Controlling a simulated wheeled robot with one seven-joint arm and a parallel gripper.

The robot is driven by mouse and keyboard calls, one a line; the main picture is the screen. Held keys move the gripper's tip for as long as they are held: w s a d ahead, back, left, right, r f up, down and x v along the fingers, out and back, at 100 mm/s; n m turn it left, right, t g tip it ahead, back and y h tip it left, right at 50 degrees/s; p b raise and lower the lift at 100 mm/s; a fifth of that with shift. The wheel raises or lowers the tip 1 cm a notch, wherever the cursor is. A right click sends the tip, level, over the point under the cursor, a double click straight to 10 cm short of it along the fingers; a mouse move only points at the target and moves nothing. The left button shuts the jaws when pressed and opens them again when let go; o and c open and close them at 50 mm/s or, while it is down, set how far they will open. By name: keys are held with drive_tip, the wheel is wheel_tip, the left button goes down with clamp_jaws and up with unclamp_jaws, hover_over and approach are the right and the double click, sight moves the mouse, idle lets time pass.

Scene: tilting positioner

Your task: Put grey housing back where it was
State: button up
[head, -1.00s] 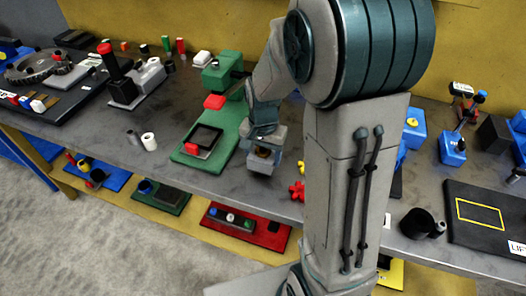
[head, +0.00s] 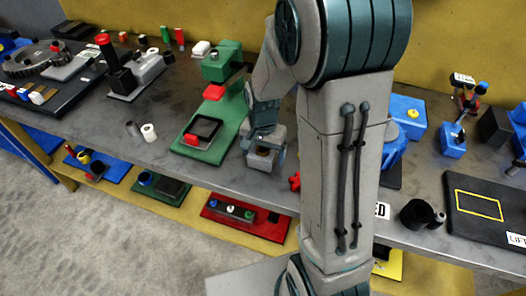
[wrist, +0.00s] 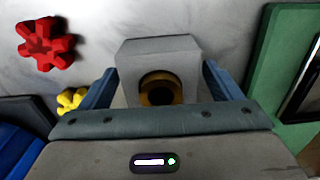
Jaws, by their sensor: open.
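The grey housing (wrist: 158,62) is a block with a brass-lined round bore facing my wrist camera. In the head view the housing (head: 261,160) is on the grey bench, just right of the green press base. My gripper (head: 264,146) is right at it. In the wrist view the blue fingers of my gripper (wrist: 161,82) are open, one on each side of the housing, with a narrow gap showing. The lower part of the housing is hidden behind the gripper body.
The green press (head: 222,110) stands close on the left. A red knob (wrist: 46,43) and a yellow one (wrist: 71,100) lie near the housing. A blue fixture (head: 392,150) is partly hidden behind my arm. A black board with a yellow rectangle (head: 480,208) lies at right.

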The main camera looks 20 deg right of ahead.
drive_tip(key=shift+r, duration=0.1)
wheel_tip(320, 180, up, 11)
drive_tip(key=shift+r, duration=0.1)
drive_tip(key=s+r+n+t, duration=0.3)
drive_tip(key=s+n, duration=0.4)
drive_tip(key=s, duration=0.7)
drive_tip(key=shift+r, duration=0.4)
drive_tip(key=shift+s, duration=0.1)
idle(0.3)
